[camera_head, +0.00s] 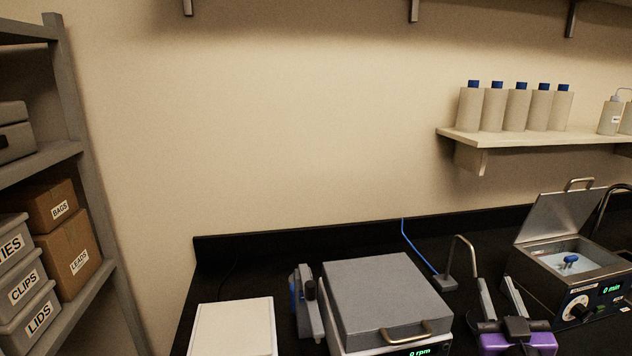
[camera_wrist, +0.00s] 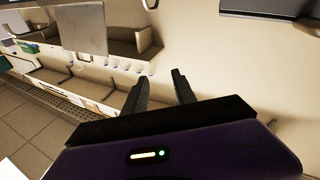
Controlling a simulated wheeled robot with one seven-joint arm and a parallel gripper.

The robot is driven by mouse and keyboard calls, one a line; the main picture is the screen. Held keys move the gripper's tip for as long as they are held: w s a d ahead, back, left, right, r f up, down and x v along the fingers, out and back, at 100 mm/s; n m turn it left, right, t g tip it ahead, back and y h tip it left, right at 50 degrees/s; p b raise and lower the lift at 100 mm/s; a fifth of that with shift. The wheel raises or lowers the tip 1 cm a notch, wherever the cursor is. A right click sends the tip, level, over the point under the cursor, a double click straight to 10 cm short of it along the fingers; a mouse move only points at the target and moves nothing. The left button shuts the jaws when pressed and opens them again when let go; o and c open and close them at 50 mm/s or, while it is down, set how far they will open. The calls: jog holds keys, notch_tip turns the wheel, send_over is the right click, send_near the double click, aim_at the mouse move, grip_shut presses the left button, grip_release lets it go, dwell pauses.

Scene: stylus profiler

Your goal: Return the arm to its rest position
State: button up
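My gripper (camera_head: 499,282) shows at the lower right of the head view, its purple body at the bottom edge and its two grey fingers pointing up and away over the black bench. The fingers are apart with nothing between them. In the wrist view my gripper (camera_wrist: 160,83) also has its two dark fingers spread, with an empty gap and the tilted room behind. Most of my arm is out of view in the head view.
An open-lidded bath (camera_head: 583,268) with a blue item inside stands just right of my gripper. A grey-lidded rpm machine (camera_head: 377,294) is to its left, beyond a bent metal tube (camera_head: 465,243). A white box (camera_head: 233,328) lies further left. A bottle shelf (camera_head: 520,140) hangs above.

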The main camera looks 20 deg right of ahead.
jog(key=s+a+f+n+y, duration=0.1)
jog(key=s+a+f+y, duration=0.3)
jog(key=s+a, duration=0.5)
jog(key=s+a+f+n+g+y+b, duration=0.1)
jog(key=s+a+f+y, duration=0.3)
jog(key=s+a, duration=0.5)
jog(key=s+a+f+n+y+b, duration=0.1)
jog(key=s+a+f+n+y, duration=0.1)
jog(key=s+a+f, duration=0.4)
jog(key=s+a+y, duration=0.1)
jog(key=s+a, duration=0.3)
jog(key=a, duration=0.4)
jog(key=shift+f+n+g+y, duration=0.2)
jog(key=shift+n+g+y, duration=0.1)
jog(key=shift+y, duration=0.1)
